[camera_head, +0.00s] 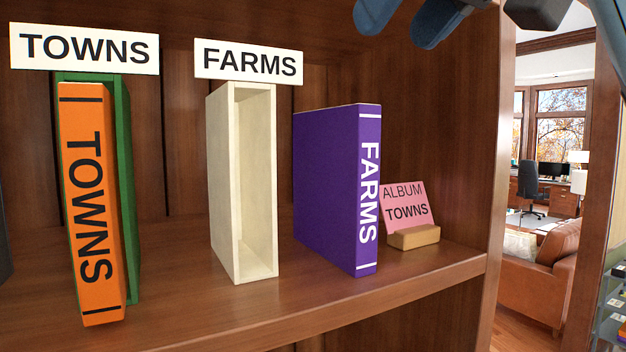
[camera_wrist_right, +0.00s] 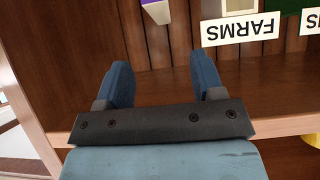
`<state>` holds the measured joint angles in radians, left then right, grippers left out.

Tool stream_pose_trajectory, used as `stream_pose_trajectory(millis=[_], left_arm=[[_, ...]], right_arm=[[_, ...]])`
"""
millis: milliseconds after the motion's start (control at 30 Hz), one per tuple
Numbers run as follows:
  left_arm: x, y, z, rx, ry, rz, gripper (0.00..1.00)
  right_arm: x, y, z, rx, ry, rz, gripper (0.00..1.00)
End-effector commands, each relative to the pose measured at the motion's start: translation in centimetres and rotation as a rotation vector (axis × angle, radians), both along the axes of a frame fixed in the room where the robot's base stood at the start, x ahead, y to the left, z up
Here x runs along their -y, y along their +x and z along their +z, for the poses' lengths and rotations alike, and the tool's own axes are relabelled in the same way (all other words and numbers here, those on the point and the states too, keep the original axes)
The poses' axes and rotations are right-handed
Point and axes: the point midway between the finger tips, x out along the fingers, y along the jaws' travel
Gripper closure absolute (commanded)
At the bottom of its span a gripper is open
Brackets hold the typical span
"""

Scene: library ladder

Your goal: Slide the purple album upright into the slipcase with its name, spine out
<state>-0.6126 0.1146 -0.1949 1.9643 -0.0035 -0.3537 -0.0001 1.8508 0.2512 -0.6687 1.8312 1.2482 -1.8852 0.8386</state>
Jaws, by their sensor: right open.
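The purple album (camera_head: 325,185), spine lettered FARMS, stands upright on the shelf with its spine facing out. To its left stands the empty cream slipcase (camera_head: 228,190), its open front facing me, under the FARMS sign (camera_head: 249,63). The orange TOWNS album (camera_head: 92,205) sits in the green slipcase (camera_head: 125,190), sticking out at the front, under the TOWNS sign (camera_head: 85,48). My right gripper (camera_head: 402,22) is open and empty, above and in front of the purple album. The wrist view (camera_wrist_right: 162,72) shows nothing between its fingers. My left gripper is out of view.
A pink card (camera_head: 404,204) reading ALBUM TOWNS stands in a wooden block (camera_head: 413,237) just right of the purple album. The bookcase side wall (camera_head: 480,130) rises further right. The shelf front (camera_head: 320,305) is clear.

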Motion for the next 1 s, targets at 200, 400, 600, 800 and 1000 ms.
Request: stream_pose_trajectory(millis=[200, 400, 600, 800, 1000], left_arm=[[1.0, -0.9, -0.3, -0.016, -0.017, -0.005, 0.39], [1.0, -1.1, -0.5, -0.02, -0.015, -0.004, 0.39], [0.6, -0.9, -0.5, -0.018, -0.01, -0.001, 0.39], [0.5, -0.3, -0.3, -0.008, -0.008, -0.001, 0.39], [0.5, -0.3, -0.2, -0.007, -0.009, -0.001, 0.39]], right_arm=[[-1.5, 1.9, -1.6, -0.002, -0.003, -0.002, 0.38], [-3.2, 4.4, -3.6, 0.0, -0.002, -0.002, 0.38], [-4.0, 5.6, -4.5, 0.001, -0.002, -0.001, 0.38], [-4.7, 6.7, -5.3, 0.001, -0.002, -0.003, 0.38], [-6.2, 8.8, -6.9, 0.0, -0.002, -0.002, 0.38]])
